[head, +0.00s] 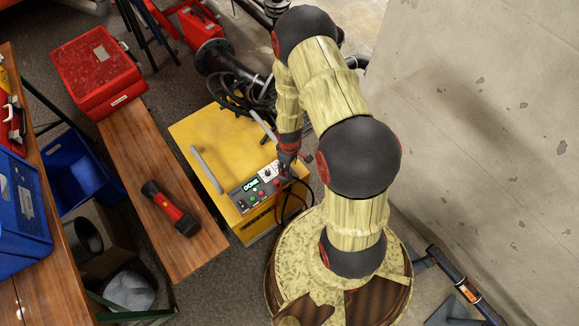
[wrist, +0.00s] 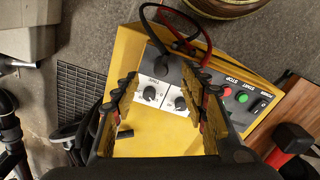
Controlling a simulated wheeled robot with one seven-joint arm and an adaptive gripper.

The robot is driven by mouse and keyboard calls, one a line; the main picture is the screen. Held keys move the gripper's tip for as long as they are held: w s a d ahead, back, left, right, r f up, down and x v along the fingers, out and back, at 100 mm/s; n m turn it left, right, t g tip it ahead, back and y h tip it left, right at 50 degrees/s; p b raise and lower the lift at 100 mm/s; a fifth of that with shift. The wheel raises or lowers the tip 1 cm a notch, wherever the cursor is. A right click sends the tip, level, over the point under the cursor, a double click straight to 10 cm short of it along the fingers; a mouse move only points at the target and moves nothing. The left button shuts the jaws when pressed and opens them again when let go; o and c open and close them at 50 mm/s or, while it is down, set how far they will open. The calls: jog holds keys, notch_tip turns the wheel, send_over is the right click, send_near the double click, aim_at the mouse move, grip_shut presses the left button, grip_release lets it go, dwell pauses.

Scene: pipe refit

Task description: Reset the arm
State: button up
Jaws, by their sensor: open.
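My arm reaches over a yellow machine (head: 200,130) with a grey handle. My gripper (head: 288,165) is at the right part of its control panel (head: 255,190). The panel has a small lit display, knobs and buttons. In the wrist view my gripper (wrist: 163,78) is open, with nothing between its fingers. Red and green buttons (wrist: 235,93) sit to the right of the right finger. I cannot tell whether the fingers touch the panel.
A red and black flashlight (head: 172,208) lies on a wooden bench (head: 155,165). A red toolbox (head: 97,72) stands at its far end. Blue bins (head: 75,170) are at the left. Black hoses and pipes (head: 235,75) lie behind the machine. A concrete wall (head: 480,130) closes the right side.

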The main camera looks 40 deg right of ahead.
jog(key=shift+r+p, duration=0.45)
jog(key=shift+r, duration=0.3)
jog(key=s+a+m+g, duration=0.1)
jog(key=s+m+g, duration=0.1)
jog(key=s, duration=0.4)
jog(key=s+a+r+m+t, duration=0.1)
jog(key=s+a+r+t, duration=0.1)
jog(key=r, duration=1.5)
jog(key=s+a+r+m+t, duration=0.1)
jog(key=a+r, duration=0.4)
jog(key=r, duration=1.3)
jog(key=s+a+r+m+t, duration=0.1)
jog(key=s+a+r+t, duration=0.2)
jog(key=r, duration=1.5)
jog(key=shift+a+t, duration=0.55)
jog(key=shift+t, duration=0.15)
jog(key=shift+c, duration=0.3)
